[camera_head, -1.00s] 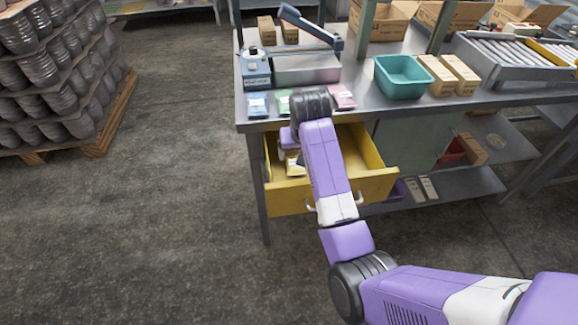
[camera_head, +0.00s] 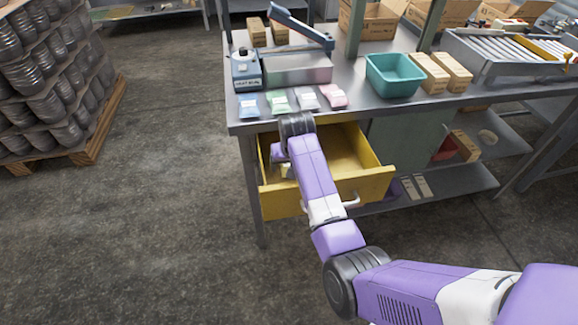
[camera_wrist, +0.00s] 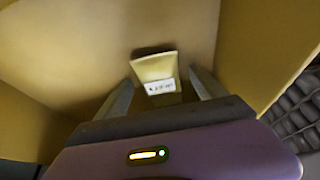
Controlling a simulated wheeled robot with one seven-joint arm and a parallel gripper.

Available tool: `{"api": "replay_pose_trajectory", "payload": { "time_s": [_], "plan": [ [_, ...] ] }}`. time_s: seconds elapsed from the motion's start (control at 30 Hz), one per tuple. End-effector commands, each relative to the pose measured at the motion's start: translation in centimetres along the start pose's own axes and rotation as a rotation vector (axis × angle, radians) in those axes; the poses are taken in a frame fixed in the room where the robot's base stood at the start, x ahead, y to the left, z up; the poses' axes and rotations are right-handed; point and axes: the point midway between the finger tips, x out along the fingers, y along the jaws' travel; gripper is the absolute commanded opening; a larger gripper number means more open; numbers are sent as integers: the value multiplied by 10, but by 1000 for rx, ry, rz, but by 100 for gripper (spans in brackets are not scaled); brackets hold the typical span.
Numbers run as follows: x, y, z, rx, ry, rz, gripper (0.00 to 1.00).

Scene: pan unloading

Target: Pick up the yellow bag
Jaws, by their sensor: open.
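The yellow bag (camera_wrist: 157,69) lies inside the open yellow drawer (camera_wrist: 110,35), with a white printed label facing the wrist camera. In the wrist view it is between and just ahead of the two open fingers of my gripper (camera_wrist: 160,92), with a gap on each side. In the head view my arm reaches down into the drawer (camera_head: 352,150) under the table. There my gripper (camera_head: 281,160) is at the drawer's left part, mostly behind my arm, and the bag is almost wholly hidden.
Blue, green, white and pink bags lie along the table's front edge above the drawer; the pink bag (camera_head: 332,96) is rightmost. A teal bin (camera_head: 394,76) stands to the right. The drawer walls (camera_wrist: 262,50) rise close around my gripper.

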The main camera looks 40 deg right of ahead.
Motion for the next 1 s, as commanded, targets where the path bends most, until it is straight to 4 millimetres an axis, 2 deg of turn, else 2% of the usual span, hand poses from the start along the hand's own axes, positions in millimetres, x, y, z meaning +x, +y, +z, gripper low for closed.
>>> {"api": "replay_pose_trajectory", "payload": {
  "time_s": [0.1,0.47,0.77,1.0],
  "plan": [
    [0,0,0,0,1,0,80],
    [-1,0,0,0,1,0,10],
    [-3,0,-2,0,2,0,10],
    [-21,0,-10,2,5,-1,10]
  ]
}}
